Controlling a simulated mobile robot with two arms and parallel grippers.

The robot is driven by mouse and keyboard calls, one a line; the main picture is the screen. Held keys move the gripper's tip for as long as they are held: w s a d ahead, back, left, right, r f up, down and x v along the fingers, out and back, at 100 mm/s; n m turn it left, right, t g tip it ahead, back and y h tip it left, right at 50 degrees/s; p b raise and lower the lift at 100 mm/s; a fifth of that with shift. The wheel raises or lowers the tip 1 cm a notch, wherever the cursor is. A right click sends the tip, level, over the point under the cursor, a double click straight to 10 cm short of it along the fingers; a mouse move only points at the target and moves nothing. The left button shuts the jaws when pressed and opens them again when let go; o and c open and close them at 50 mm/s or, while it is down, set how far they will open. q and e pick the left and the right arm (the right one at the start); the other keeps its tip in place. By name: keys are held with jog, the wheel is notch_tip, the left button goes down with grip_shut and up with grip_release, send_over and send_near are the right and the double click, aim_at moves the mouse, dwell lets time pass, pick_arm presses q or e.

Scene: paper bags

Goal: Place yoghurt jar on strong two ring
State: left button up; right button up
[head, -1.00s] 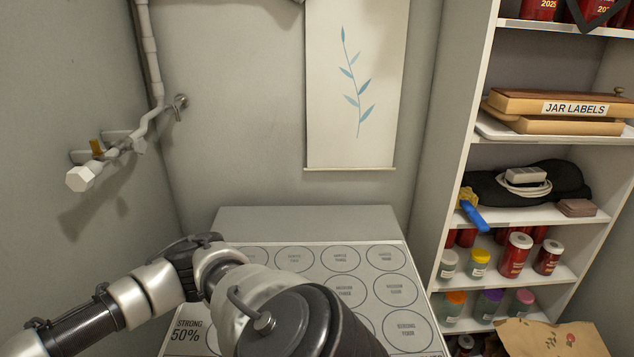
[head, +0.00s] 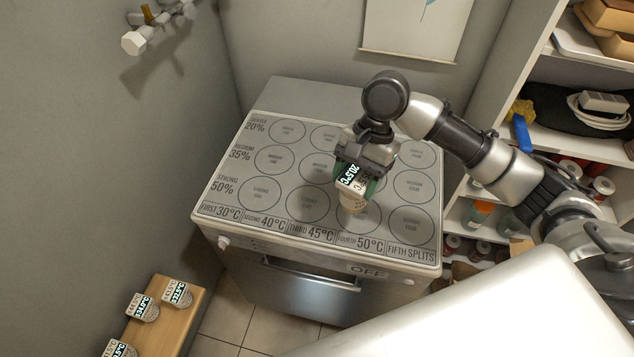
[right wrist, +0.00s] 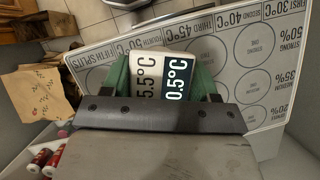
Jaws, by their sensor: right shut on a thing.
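My right gripper (head: 360,176) is shut on a pale yoghurt jar (head: 353,201), whose top carries temperature readouts, one reading 20.5°C. The jar is over the front, strong row of the stove top (head: 222,196), in front of the strong three ring (head: 374,222) in the picture. I cannot tell whether its base touches the surface. The strong two ring (head: 307,204) lies just left of the jar and looks empty. In the right wrist view the jar (right wrist: 150,72) sits between the green fingers (right wrist: 120,80). My left gripper is not in view.
Several other jars (head: 177,292) with readouts stand on a wooden stand (head: 172,322) at lower left. Shelves (head: 480,195) with jars are close on the right. The other printed rings look empty. A paper bag (right wrist: 45,95) shows in the right wrist view.

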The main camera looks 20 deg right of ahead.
jog(key=shift+w+a+f+p, duration=0.2)
jog(key=shift+w+a+f, duration=0.85)
jog(key=shift+w+f, duration=0.7)
jog(key=shift+w+a+f+p, duration=0.25)
jog(key=shift+w+a+f, duration=0.85)
jog(key=shift+w+f, duration=0.65)
jog(key=shift+w+a+f+p, duration=0.2)
jog(key=shift+w+a+f, duration=0.85)
jog(key=shift+w+f, duration=0.7)
jog(key=shift+s+f, duration=0.15)
jog(key=shift+s, duration=0.1)
jog(key=o, duration=1.1)
jog(key=shift+f, duration=0.1)
jog(key=b+v, duration=0.2)
jog(key=v, duration=1)
